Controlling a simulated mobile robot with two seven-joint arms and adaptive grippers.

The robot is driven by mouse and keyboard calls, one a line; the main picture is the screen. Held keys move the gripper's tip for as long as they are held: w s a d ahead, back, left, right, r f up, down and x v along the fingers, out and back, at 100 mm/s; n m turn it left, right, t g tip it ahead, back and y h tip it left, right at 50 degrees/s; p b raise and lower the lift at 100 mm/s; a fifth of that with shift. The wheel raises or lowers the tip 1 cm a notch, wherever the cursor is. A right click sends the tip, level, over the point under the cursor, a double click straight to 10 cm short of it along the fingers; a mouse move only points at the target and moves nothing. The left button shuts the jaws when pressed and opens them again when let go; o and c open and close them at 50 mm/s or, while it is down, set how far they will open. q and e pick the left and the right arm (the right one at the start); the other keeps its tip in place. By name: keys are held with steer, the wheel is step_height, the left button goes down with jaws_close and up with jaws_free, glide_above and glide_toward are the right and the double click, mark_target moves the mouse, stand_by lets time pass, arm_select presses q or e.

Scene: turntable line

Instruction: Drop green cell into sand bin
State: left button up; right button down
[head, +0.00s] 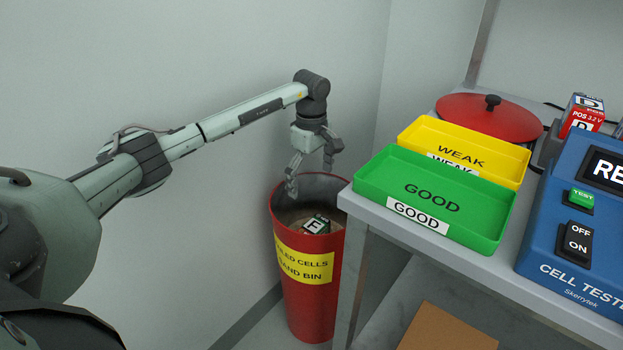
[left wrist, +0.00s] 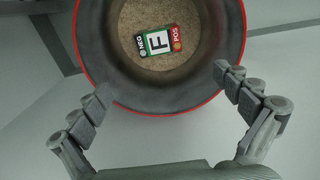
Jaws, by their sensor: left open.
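The green cell (head: 316,224) lies on the sand inside the red sand bin (head: 308,300), its "F" face up. In the left wrist view the cell (left wrist: 159,43) shows NEG and POS ends and rests apart from the bin's wall (left wrist: 205,75). My left gripper (head: 311,178) is open and empty, above the bin's mouth. In the left wrist view its fingers (left wrist: 166,83) are spread wide and nothing is between them. My right gripper is in neither view.
Right of the bin is a bench (head: 375,212) with an empty green GOOD tray (head: 480,235), a yellow WEAK tray (head: 514,165), a red lid (head: 478,122), another cell (head: 582,115) and a blue cell tester (head: 570,262). A wall stands behind the bin.

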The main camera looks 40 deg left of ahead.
arm_select(q)
step_height(320, 180, up, 12)
stand_by(0.5)
stand_by(0.3)
